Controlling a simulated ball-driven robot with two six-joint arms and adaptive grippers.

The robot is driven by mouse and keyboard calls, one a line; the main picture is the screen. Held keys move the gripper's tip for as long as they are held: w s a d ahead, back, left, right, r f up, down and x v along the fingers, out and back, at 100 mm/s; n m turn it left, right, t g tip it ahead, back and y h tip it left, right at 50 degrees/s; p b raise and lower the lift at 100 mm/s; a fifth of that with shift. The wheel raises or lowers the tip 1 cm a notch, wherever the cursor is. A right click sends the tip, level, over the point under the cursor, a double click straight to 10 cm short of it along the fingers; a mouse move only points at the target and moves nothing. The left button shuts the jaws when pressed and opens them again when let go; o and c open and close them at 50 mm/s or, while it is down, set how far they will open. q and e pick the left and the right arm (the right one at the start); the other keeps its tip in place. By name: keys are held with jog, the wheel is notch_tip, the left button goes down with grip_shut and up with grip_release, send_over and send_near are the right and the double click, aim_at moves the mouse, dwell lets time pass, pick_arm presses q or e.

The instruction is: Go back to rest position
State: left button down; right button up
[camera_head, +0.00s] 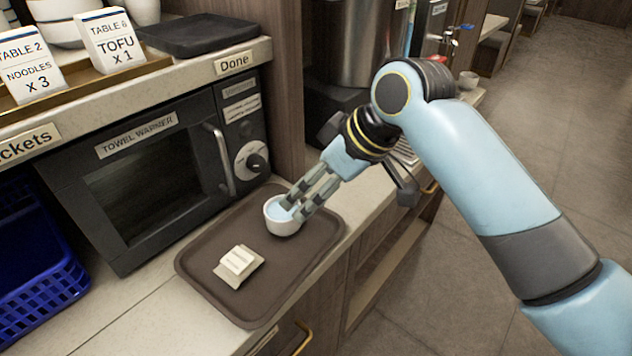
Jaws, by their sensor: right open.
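My right gripper (296,205) is over the brown tray on the counter. Its jaws are open, with the fingertips at a small white cup (283,229) with pale blue inside. I cannot tell whether the fingers touch the cup. The cup stands upright on the brown tray (205,291), near its back right part. A small cream packet or card (238,263) with print too small to read lies on the tray, left of and in front of the cup. My left gripper is not in view.
A dark towel warmer (150,180) stands behind the tray. A blue basket (40,280) is at left. A metal container (355,45) stands behind my right arm. Floor is open at right.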

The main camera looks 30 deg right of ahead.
dwell(0.3)
jog(key=s+d+f+m+g+h, duration=0.1)
jog(key=s+d+m+h, duration=0.15)
jog(key=s, duration=0.85)
jog(key=s+d+f+m+g+h, duration=0.1)
jog(key=s+d+m+h, duration=0.2)
jog(key=s, duration=0.7)
jog(key=s+d+f+g+y+b, duration=0.2)
jog(key=f+b, duration=0.7)
jog(key=f, duration=2.8)
jog(key=s+d+f+b, duration=0.2)
jog(key=s+f+b, duration=0.4)
jog(key=s+f, duration=1.2)
jog(key=shift+s+f+g+h, duration=0.25)
jog(key=shift+f+g+h, duration=0.15)
jog(key=shift+f, duration=0.25)
jog(key=shift+d, duration=0.1)
